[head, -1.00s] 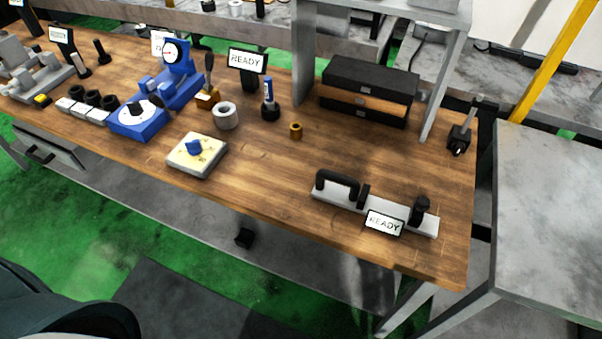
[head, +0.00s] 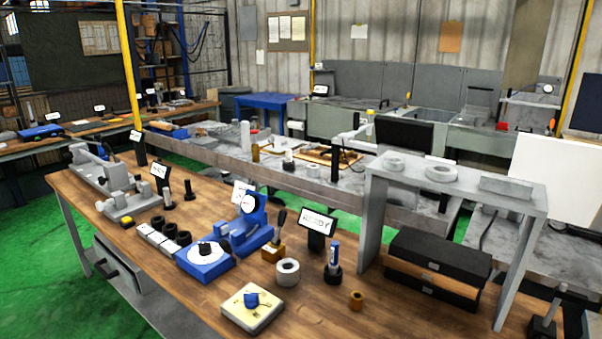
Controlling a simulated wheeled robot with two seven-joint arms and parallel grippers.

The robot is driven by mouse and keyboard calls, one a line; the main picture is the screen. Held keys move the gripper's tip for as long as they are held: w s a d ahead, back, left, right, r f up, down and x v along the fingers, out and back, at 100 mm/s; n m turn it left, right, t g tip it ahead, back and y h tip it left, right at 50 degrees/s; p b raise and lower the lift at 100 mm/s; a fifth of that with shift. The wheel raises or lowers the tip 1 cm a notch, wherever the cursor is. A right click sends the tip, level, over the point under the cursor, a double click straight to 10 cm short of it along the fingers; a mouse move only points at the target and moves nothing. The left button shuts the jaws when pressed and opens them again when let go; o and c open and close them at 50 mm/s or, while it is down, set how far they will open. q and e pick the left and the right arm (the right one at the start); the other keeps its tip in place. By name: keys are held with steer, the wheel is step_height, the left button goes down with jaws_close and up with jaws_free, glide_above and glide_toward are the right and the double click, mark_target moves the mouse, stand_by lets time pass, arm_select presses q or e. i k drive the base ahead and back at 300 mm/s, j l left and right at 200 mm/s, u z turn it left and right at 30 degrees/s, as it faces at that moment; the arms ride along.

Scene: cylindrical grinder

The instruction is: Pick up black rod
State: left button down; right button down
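No black object here is plainly the black rod. A small black upright pin (head: 189,190) stands on the wooden bench (head: 330,316) behind the black rings. A dark pin with a pale lower part (head: 168,200) stands beside it. A black-handled lever (head: 278,222) rises from a small brass block. A black square post (head: 541,326) stands at the lower right, partly cut off by the frame. Neither of my grippers shows in the head view.
A blue dial-gauge stand (head: 250,225), a grey ring (head: 288,272), a blue-topped tool in a black holder (head: 333,262) and a READY sign (head: 317,222) crowd the bench. A grey shelf frame (head: 455,185) stands over black drawers (head: 440,255). A yellow-topped plate (head: 252,308) sits near the front.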

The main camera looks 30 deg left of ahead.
mark_target(187, 182)
steer(key=u, duration=1.3)
steer(key=i+j, duration=0.25)
steer(key=j, duration=0.15)
steer(key=i+j, duration=0.2)
steer(key=j, duration=0.2)
steer(key=i+j, duration=0.45)
steer(key=j, duration=0.3)
steer(key=z, duration=0.35)
steer(key=i+j+z, duration=0.1)
steer(key=z, duration=0.2)
steer(key=j+z, duration=0.15)
steer(key=z, duration=0.2)
steer(key=i+j+z, duration=0.1)
steer(key=j+z, duration=0.35)
steer(key=j, duration=0.3)
steer(key=j+z, duration=0.45)
steer(key=j, duration=1.25)
steer(key=k+j+z, duration=0.1)
steer(key=j, duration=0.8)
